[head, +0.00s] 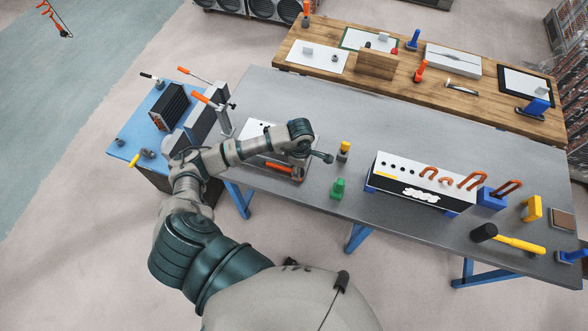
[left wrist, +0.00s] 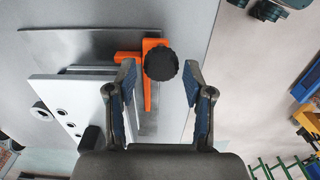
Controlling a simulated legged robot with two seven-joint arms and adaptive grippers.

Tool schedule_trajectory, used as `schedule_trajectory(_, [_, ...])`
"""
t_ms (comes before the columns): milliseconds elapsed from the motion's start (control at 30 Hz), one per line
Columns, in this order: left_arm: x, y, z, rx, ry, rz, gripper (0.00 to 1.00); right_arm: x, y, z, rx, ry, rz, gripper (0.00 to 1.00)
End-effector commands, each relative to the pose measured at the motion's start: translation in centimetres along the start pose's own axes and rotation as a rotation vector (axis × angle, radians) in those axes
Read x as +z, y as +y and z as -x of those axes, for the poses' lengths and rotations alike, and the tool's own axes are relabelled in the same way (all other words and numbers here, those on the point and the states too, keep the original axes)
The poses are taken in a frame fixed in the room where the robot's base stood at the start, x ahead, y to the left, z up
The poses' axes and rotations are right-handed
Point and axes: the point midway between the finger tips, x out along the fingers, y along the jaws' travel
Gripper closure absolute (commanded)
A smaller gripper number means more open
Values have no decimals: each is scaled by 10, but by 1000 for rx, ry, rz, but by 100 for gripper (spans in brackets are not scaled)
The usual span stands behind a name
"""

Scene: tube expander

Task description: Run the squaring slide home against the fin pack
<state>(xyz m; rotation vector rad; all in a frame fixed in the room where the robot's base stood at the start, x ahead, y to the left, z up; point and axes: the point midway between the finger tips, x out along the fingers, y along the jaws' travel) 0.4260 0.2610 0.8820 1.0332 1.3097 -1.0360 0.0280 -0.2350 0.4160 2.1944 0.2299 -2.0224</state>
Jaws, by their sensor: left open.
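The squaring slide, an orange bracket (left wrist: 148,95) with a round black knob (left wrist: 161,63), shows in the left wrist view. It sits on a grey metal plate beside a white plate with dark holes (left wrist: 75,108), which looks like the fin pack's end. In the head view the orange part (head: 280,167) lies under my forearm, next to the white holed plate (head: 250,133). My left gripper (left wrist: 160,78) is open, its fingers on either side of the knob with gaps showing; depth to the knob is unclear. In the head view its tip (head: 325,157) is small. My right gripper is not in view.
A long white-topped unit (head: 420,178) with orange U-bends, a mallet (head: 508,240) and yellow block (head: 531,208) are further right. The grey bench (head: 390,122) is clear behind.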

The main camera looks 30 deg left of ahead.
Motion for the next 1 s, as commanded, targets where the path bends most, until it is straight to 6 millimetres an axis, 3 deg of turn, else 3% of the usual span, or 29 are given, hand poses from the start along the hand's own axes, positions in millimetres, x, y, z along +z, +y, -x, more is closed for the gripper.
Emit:
schedule_trajectory(600, [-1, 0, 57, -1, 1, 0, 48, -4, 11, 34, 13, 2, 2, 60])
schedule_trajectory(1000, [-1, 0, 59, -1, 1, 1, 48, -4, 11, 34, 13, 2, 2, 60])
